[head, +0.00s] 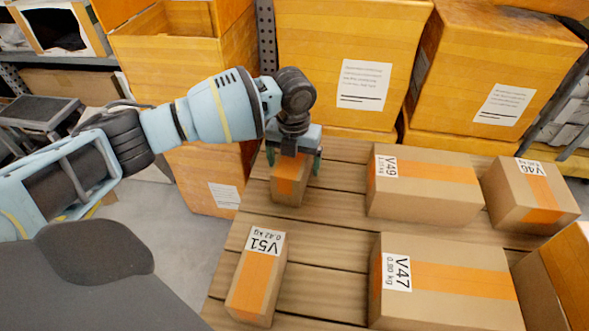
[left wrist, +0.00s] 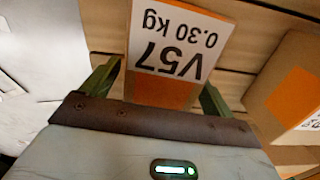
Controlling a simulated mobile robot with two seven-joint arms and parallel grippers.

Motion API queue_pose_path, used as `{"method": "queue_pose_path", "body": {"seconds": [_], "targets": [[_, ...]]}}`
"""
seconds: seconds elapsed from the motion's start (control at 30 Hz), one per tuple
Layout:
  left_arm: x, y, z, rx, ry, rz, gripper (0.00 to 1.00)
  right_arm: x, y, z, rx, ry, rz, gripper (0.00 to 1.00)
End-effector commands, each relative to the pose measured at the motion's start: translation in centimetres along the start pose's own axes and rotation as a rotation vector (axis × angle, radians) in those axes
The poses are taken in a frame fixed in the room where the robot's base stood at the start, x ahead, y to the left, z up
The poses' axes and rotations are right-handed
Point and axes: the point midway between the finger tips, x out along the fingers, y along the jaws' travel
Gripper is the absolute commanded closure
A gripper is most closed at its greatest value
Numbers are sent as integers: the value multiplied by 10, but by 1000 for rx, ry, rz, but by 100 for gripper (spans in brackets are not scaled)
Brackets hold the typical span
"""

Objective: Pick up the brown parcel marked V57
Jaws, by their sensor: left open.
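The brown parcel marked V57 (head: 288,185) stands on the wooden slatted surface (head: 345,153), with an orange band on its side. In the left wrist view its white label (left wrist: 180,42) reads V57, 0.30 kg, upside down. My left gripper (head: 293,160) is open above it, pointing down. In the left wrist view its two green fingers (left wrist: 157,85) stand to either side of the parcel, with a gap showing on the right. In the head view the gripper hides the parcel's top. My right gripper is not in view.
Parcel V51 (head: 257,280) stands nearer on the same slats. Parcels V49 (head: 424,185), V47 (head: 445,285) and V46 (head: 530,195) stand to the right. Large orange boxes (head: 345,65) stand behind. Bare slats lie between V57 and V49.

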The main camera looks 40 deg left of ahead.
Motion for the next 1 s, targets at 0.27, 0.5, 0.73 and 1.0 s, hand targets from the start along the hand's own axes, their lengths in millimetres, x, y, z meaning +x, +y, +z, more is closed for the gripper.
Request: {"method": "queue_pose_path", "body": {"seconds": [0.27,0.5,0.73,1.0], "targets": [[-1,0,0,0,0,0,43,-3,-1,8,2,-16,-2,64],[-1,0,0,0,-1,0,70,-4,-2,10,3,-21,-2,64],[-2,0,0,0,-1,0,70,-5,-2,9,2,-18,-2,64],[-23,0,0,-1,-2,-1,70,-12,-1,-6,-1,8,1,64]]}}
